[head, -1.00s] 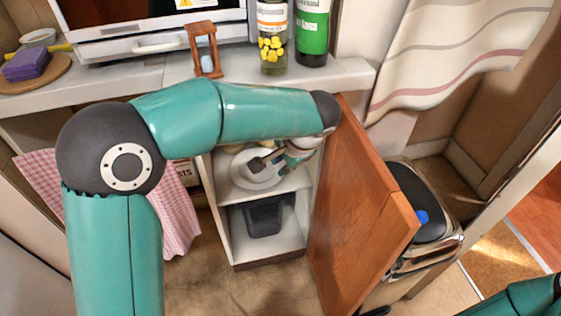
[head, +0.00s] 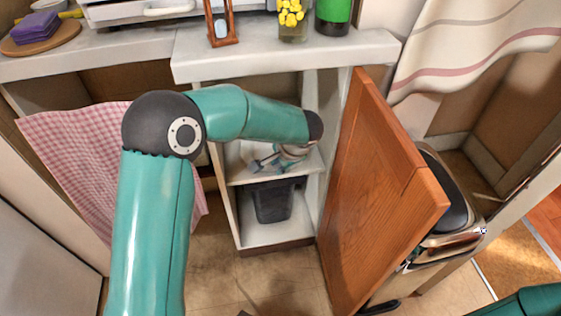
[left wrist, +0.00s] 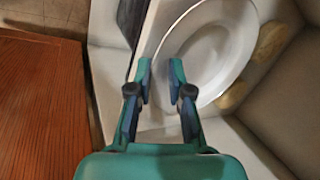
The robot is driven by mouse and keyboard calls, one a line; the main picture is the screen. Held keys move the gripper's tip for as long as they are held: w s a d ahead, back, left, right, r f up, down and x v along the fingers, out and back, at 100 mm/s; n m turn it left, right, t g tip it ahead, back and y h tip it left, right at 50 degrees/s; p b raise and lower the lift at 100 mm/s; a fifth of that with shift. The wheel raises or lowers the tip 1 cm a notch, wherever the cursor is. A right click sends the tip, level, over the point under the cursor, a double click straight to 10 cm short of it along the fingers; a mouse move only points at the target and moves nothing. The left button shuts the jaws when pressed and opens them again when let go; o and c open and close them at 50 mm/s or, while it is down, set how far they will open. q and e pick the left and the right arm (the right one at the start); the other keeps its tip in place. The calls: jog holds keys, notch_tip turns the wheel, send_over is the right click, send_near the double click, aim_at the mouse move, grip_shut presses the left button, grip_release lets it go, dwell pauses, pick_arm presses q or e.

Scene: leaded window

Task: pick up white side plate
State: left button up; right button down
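The white side plate (left wrist: 215,45) lies on a cabinet shelf. In the head view the left gripper (head: 272,160) reaches into the cabinet. My right gripper is out of view.
The open wooden door (head: 380,200) stands right of the cabinet opening. Beige rounded items (left wrist: 270,40) lie beside the plate. A dark bin (head: 272,202) sits on the lower shelf. The counter (head: 290,58) overhangs the opening. A lidded bin (head: 450,205) stands beyond the door.

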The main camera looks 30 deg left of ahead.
pick_arm(q)
jog(key=shift+a+f, duration=0.1)
jog(key=shift+f, duration=0.1)
grip_shut()
jog(key=shift+s, duration=0.1)
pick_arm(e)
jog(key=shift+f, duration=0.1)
